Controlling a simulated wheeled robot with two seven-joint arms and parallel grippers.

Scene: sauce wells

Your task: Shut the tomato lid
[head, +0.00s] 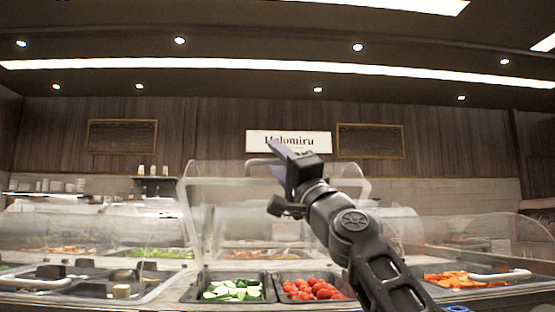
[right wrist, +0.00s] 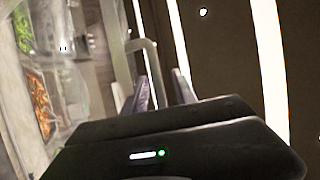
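The tomato well (head: 312,289) holds red tomatoes and sits at the lower middle of the head view. Its clear lid (head: 357,187) appears raised behind it, partly hidden by my right arm. My right gripper (head: 276,150) is high in front of the raised lids, with its fingers pointing up and left. In the right wrist view its two fingers (right wrist: 162,92) are apart. A grey lid handle (right wrist: 150,52) shows between and beyond them; I cannot tell whether they touch it. My left gripper is not in view.
A well of cut cucumber (head: 233,290) lies left of the tomatoes, under another raised clear lid (head: 197,200). Clear covers stand over wells at far left (head: 90,235). An orange-filled well (head: 462,280) is at right. A sign (head: 289,142) hangs on the back wall.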

